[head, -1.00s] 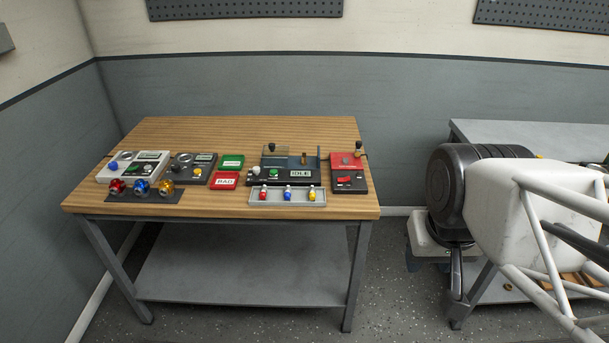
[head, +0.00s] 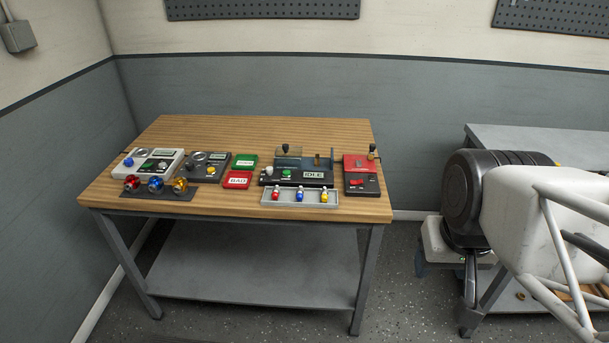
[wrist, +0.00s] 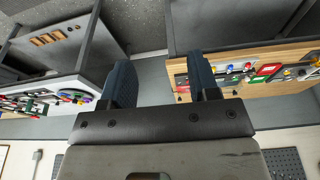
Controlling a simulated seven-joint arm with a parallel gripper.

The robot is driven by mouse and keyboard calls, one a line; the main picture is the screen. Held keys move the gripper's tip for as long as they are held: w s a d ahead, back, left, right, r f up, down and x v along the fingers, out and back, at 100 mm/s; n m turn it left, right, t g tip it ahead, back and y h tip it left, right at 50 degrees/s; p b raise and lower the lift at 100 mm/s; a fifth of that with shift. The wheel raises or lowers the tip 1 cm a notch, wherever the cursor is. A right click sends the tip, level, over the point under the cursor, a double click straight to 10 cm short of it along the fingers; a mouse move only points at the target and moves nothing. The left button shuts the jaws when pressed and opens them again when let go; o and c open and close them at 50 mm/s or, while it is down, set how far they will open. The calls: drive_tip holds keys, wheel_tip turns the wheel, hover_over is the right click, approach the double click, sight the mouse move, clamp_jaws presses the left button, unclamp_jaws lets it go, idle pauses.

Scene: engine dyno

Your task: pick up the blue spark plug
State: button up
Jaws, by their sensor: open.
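The blue spark plug (head: 300,195) stands in the middle of a shallow grey tray (head: 330,202) at the front right of the wooden workbench. A red plug (head: 275,195) is to its left and a yellow plug (head: 324,195) to its right. My gripper (wrist: 162,72) shows only in the wrist view, with two dark blue fingers wide apart and nothing between them. It is well away from the tray. The bench, seen upside down there, lies beyond the right finger, and its plugs are too small to tell apart surely.
The wooden bench (head: 230,212) also bears test devices, a green tray (head: 245,160), a red tray (head: 237,180) and an IDLE-labelled fixture (head: 297,176) behind the plugs. Clear wood lies at its back. A second grey bench (head: 540,138) and a white tubular frame (head: 553,230) stand right.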

drive_tip(key=g, duration=0.3)
hover_over(300, 189)
wheel_tip(300, 189, down, 17)
drive_tip(key=shift+s+d, duration=0.1)
drive_tip(key=shift+f, duration=0.1)
